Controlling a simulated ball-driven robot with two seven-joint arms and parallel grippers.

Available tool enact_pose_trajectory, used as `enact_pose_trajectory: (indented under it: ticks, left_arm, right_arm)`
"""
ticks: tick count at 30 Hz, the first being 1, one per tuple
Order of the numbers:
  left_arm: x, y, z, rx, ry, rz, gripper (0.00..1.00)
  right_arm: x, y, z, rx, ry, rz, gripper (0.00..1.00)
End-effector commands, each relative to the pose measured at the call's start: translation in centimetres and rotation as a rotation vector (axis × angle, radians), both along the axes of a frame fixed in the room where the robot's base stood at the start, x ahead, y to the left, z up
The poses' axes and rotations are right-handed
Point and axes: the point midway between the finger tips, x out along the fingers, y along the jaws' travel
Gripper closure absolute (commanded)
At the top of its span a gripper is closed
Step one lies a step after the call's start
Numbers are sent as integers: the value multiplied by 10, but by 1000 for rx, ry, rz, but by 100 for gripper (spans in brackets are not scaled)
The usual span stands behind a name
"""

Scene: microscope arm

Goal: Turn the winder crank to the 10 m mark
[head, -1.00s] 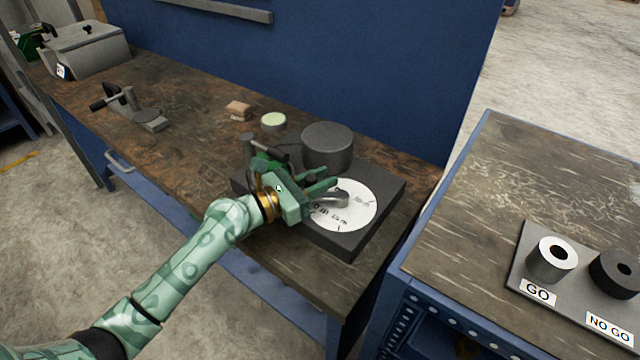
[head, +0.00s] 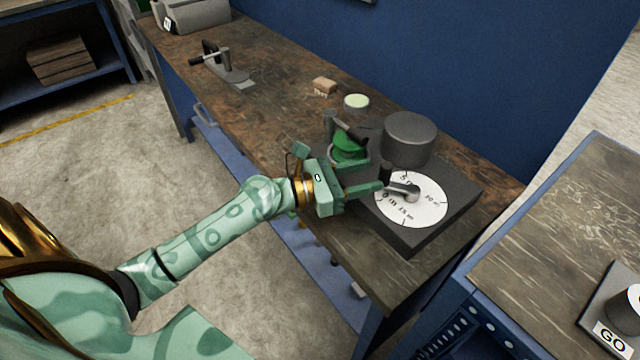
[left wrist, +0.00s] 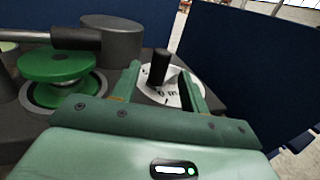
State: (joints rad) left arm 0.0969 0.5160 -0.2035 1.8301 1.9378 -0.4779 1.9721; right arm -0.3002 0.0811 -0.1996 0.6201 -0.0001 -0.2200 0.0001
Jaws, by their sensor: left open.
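The winder has a dark base (head: 408,240) with a white dial (head: 425,212) marked 5, 15 m, 20 m and a partly hidden mark ending in "0 m" at the dial's left. The grey crank (head: 403,192) lies across the dial. Its arm points left to an upright black knob (head: 386,172), between the 5 and the partly hidden mark. My left gripper (head: 376,174) is open at the dial's left edge. In the left wrist view the knob (left wrist: 160,68) shows between the two fingers, beyond or level with their tips; contact is unclear. My right gripper is out of view.
A green spool (head: 348,147) sits beside my left gripper, under a dark bar. A grey cylinder (head: 409,140) stands behind the dial. A pale green round piece (head: 356,102) and small wooden block (head: 324,85) lie farther back. Another bench stands right, across a gap.

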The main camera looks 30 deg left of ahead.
Motion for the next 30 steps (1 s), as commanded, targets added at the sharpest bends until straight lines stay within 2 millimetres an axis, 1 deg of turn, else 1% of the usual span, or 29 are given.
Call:
enact_pose_trajectory:
  ticks: [1, 3, 6, 9, 12, 15, 23, 24, 26, 27, 28, 30]
  left_arm:
    - [-12, 9, -3, 2, 4, -1, 56]
    - [-26, 21, -4, 2, 5, 0, 56]
    - [-44, 36, -3, 0, 6, -1, 56]
    - [-58, 48, -2, 0, 4, -1, 56]
    - [-66, 56, -1, 0, 3, -1, 56]
    - [-71, 59, 0, -1, 1, -2, 56]
    - [-72, 60, 0, -1, -1, -2, 56]
    - [-72, 60, 1, -1, -1, -2, 67]
    - [-72, 60, 4, -1, -2, -1, 84]
    - [-73, 60, 9, -4, -5, -1, 95]
    - [-73, 59, 13, -8, -6, -1, 100]
    - [-77, 50, 23, -30, 0, -8, 100]
  right_arm:
    - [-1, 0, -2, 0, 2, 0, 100]
    - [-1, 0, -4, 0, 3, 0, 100]
    - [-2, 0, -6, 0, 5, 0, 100]
    - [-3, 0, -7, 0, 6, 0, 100]
    - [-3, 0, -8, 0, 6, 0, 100]
    - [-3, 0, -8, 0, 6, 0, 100]
    - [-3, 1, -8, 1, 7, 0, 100]
    - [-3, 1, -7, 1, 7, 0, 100]
    - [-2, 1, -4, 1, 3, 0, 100]
    - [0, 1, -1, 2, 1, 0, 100]
    - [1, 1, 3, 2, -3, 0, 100]
    - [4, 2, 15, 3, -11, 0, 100]
